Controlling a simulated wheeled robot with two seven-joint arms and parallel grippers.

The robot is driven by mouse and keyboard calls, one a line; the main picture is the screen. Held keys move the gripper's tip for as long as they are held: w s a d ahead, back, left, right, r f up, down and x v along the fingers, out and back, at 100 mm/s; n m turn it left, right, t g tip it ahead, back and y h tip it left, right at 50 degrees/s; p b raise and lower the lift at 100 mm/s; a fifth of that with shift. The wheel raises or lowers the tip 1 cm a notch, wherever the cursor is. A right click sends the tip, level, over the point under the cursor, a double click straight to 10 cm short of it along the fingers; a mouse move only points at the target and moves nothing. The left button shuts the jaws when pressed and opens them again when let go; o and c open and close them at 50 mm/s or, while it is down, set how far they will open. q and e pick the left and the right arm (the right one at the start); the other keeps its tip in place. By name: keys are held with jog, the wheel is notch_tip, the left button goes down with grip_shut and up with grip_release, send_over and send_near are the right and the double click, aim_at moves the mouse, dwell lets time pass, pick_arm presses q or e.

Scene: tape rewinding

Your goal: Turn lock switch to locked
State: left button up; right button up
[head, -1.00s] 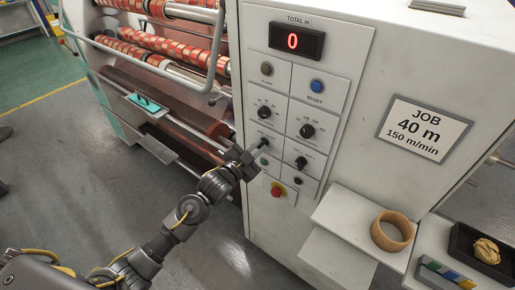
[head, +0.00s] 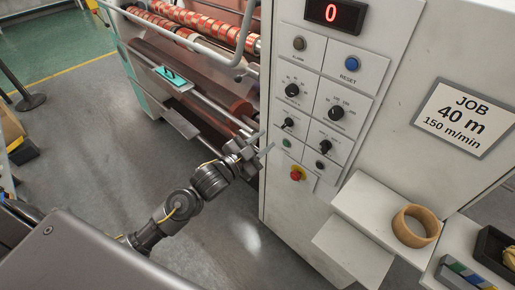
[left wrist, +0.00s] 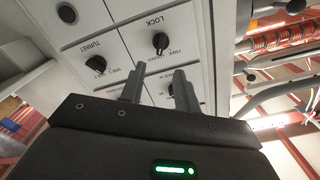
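The lock switch (head: 288,123) is a small black knob on the white control panel (head: 309,85). In the left wrist view the lock switch (left wrist: 160,42) sits under the upside-down word LOCK, just beyond my fingertips. Its exact pointing direction is too small to tell. My left gripper (head: 265,144) is in front of the panel's left edge, below and left of the switch. In the left wrist view my left gripper (left wrist: 161,70) has its two fingers apart, with nothing between them and a gap to the knob. My right gripper is not in view.
The turret knob (head: 325,147) is right of the lock switch. A red emergency stop (head: 297,174) is below. Two dials (head: 292,90) (head: 336,113) sit above. Rollers (head: 190,30) and a rail lie left. A tape ring (head: 416,226) rests on a shelf lower right.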

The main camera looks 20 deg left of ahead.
pick_arm(q)
jog(key=shift+v, duration=1.1)
